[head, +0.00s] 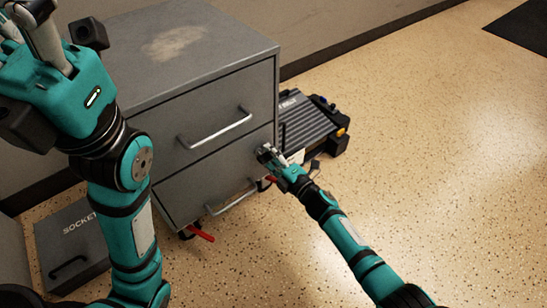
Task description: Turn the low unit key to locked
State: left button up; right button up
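The low unit (205,155) is a grey metal drawer cabinet with two drawers, each with a bar handle. Its drawers look shut. My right gripper (265,152) is at the right part of the cabinet's front, near the edge between the upper and lower drawers. The key and its lock are not visible; my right gripper may hide them. I cannot tell whether its fingers are shut on anything. My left arm rises at the left side of the view, and its gripper (20,25) is at the top left corner, partly cut off, away from the cabinet front.
A grey case marked "SOCKET" (70,240) lies on the floor at the left. A dark ribbed machine (310,122) stands right of the cabinet. A red lever (201,234) juts out at the cabinet's base. The speckled floor at the right is clear.

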jog(key=v, duration=1.2)
